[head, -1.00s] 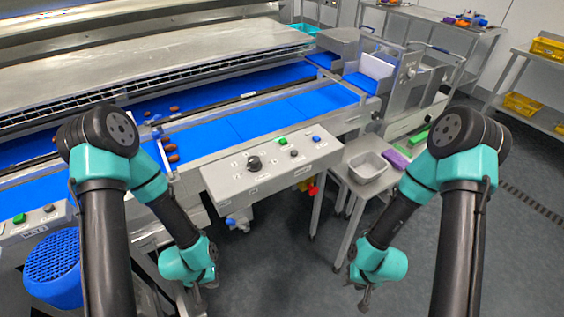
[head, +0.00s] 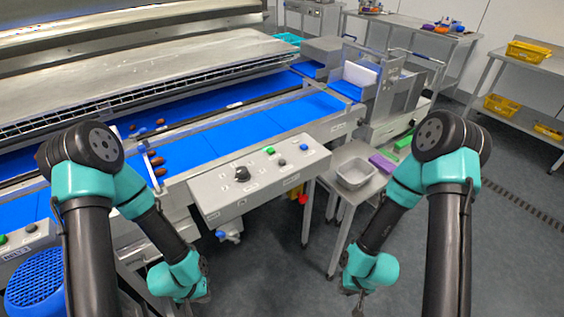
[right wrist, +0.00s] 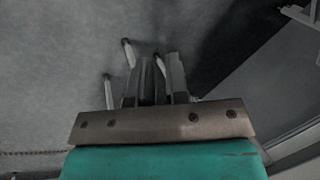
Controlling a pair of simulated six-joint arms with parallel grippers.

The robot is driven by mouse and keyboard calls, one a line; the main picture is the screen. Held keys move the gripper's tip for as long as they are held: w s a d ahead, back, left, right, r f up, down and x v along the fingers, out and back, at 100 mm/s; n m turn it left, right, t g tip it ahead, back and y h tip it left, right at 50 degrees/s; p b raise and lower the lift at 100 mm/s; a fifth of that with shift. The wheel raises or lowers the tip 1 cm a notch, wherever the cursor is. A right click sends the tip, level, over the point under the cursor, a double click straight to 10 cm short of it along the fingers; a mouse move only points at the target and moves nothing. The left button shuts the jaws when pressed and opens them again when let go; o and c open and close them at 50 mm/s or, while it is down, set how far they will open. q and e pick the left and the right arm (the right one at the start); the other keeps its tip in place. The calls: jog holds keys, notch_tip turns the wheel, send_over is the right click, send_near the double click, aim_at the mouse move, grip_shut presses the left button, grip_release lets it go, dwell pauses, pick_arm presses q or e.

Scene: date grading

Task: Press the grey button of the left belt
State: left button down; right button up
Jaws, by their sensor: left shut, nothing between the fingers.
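A grey control panel (head: 260,185) sits at the front of the belt line in the head view. It has a black knob (head: 242,173), a green button (head: 269,150), a small dark grey button (head: 282,161) and a blue button (head: 304,147). A second panel (head: 28,242) at the left edge has a green button and a dark grey button (head: 31,228); the frame cuts it off. My left gripper (head: 203,297) is shut and empty, low and apart from both panels. My right gripper (head: 358,303) hangs over the floor; its fingers (right wrist: 160,80) show close together in the right wrist view.
Blue belts (head: 225,137) run behind the panel, with several brown dates on them. A blue drum (head: 38,285) stands at lower left. A grey tray (head: 354,173) and a purple block (head: 384,163) are on a side table.

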grip_shut()
dwell(1.3)
